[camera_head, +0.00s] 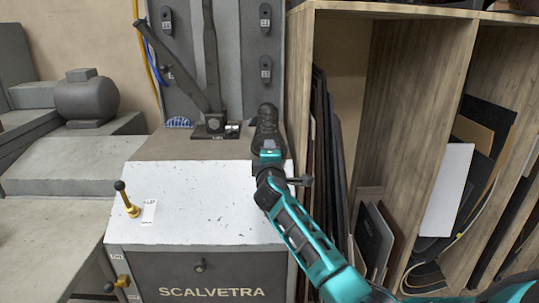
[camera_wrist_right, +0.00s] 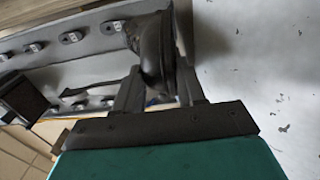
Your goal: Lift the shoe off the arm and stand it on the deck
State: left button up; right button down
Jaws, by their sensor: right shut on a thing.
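A dark shoe (camera_head: 267,125) shows end-on above the right end of the machine's brownish deck (camera_head: 160,147). My right gripper (camera_head: 268,153) is shut on it. In the right wrist view the dark shoe (camera_wrist_right: 151,45) sits between the two fingers (camera_wrist_right: 160,88). The shoe is clear of the machine's dark upright arm (camera_head: 211,55), to its right. I cannot tell whether the shoe's underside touches the deck; my gripper and arm hide part of it. My left gripper is not in view.
A slanted lever (camera_head: 178,65) leans beside the upright arm. A small blue striped thing (camera_head: 179,122) lies on the deck's left. The white panel (camera_head: 195,200) in front has a brass-based lever (camera_head: 127,200). A wooden rack (camera_head: 410,90) with sheets stands close on the right.

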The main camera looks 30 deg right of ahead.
dwell(0.4)
jog(key=shift+f, duration=0.65)
jog(key=c, duration=0.9)
grip_release()
jog(key=shift+o, duration=0.4)
jog(key=shift+f, duration=0.1)
